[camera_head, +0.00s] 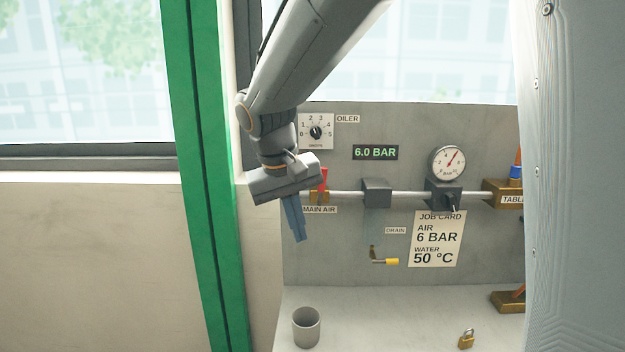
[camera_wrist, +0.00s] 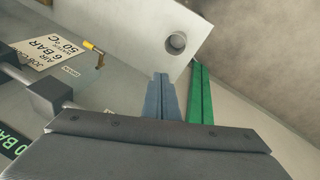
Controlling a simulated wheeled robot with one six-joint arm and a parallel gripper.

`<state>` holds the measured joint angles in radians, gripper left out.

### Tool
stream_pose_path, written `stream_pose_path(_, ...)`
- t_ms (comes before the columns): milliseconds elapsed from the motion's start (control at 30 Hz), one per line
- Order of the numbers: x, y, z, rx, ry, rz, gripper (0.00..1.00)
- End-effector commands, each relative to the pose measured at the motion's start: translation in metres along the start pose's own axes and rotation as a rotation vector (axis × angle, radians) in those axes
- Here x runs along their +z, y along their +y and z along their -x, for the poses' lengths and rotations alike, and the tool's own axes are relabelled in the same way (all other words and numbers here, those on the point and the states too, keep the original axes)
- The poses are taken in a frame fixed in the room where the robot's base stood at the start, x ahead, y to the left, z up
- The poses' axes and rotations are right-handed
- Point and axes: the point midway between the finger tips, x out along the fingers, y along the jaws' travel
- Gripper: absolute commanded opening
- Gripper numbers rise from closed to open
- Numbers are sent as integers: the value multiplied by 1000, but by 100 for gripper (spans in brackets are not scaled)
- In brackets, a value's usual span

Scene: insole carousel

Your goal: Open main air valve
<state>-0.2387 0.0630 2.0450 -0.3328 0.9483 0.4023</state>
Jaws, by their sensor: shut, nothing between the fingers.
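The main air valve (camera_head: 319,197) is a brass body on the horizontal pipe, above the MAIN AIR label (camera_head: 320,210). Its red handle (camera_head: 323,180) stands roughly upright, along the side of my gripper and partly hidden by it. My gripper (camera_head: 300,238) points down in front of the panel, just left of the valve, its blue fingers shut and empty. Whether it touches the handle I cannot tell. In the wrist view the shut fingers (camera_wrist: 162,95) show, but the valve is hidden behind the gripper body.
The display (camera_head: 375,152) reads 6.0 BAR. A round gauge (camera_head: 447,162), an oiler dial (camera_head: 316,132), a yellow drain handle (camera_head: 391,261) and a job card (camera_head: 437,240) are on the panel. A grey cup (camera_head: 306,327) and a padlock (camera_head: 466,339) stand on the bench. A green post (camera_head: 205,180) rises at left.

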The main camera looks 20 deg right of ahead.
Motion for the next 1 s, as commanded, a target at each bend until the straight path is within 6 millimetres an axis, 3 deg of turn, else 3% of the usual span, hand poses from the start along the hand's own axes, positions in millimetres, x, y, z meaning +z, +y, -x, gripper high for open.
stream_pose_path(33,-25,-6,24,43,32,-13,0)
stream_pose_path(100,-50,-5,60,109,69,-54,0)
stream_pose_path(200,-73,-4,106,185,120,-121,0)
stream_pose_path(300,-85,-1,140,235,159,-182,0)
stream_pose_path(433,-91,1,163,266,184,-225,0)
stream_pose_path(533,-92,4,162,274,188,-236,0)
stream_pose_path(667,-94,10,146,274,186,-235,0)
stream_pose_path(1000,-104,29,83,274,184,-234,0)
